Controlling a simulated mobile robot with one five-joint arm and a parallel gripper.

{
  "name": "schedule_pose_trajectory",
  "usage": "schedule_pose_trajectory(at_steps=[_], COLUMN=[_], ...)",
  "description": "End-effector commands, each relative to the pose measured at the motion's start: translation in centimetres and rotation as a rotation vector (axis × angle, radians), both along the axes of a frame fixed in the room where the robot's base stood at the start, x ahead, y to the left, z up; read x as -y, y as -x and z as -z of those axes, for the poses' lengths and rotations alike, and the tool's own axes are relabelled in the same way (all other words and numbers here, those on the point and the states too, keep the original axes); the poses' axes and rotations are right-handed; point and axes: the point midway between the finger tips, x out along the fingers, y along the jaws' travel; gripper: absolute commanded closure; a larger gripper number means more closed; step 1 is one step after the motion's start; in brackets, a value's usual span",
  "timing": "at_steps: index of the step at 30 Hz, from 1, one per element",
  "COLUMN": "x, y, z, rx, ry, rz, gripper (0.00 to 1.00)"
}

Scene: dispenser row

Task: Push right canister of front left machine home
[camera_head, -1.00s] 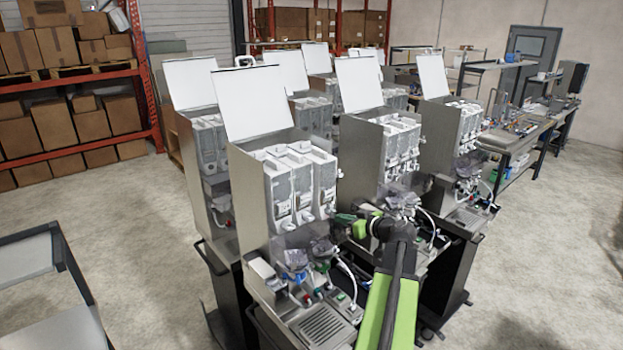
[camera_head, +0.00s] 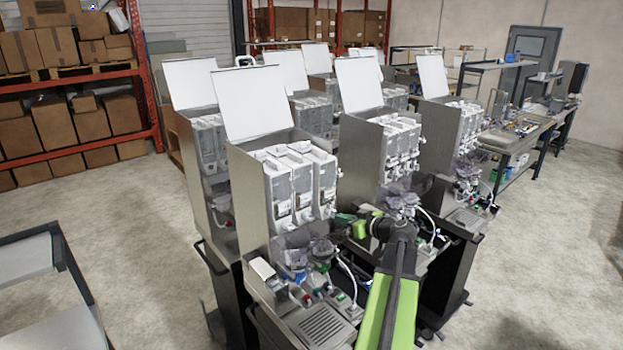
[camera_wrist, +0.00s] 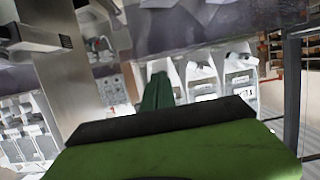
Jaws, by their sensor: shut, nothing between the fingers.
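The front left machine (camera_head: 250,195) stands in the middle of the head view with its white lid raised. Three pale canisters sit side by side in it. Its right canister (camera_head: 326,181) is the one nearest my arm. My gripper (camera_head: 343,218) is low, to the right of that canister's lower front; I cannot tell whether they touch. In the wrist view, the dark green fingers (camera_wrist: 157,92) are together, with nothing seen in them. Several canisters (camera_wrist: 238,75) show beyond them there. How far the right canister is pushed in cannot be told.
Clear hoppers (camera_head: 294,260) and a drip tray (camera_head: 322,328) lie below the canisters. Another open machine (camera_head: 362,165) stands close on the right, leaving a narrow gap. A cart (camera_head: 40,255) is at left; the floor (camera_head: 135,220) between is free.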

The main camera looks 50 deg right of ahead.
Motion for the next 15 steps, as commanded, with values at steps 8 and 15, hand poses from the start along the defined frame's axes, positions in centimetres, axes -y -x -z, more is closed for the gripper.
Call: schedule_pose_trajectory(at_steps=[8, 15], x=[0.00, 0.16], y=[-0.02, -0.86], z=[0.00, 0.00], rx=[0.000, 0.000], ry=[0.000, 0.000], rz=[0.000, 0.000], gripper=[1.00, 1.00])
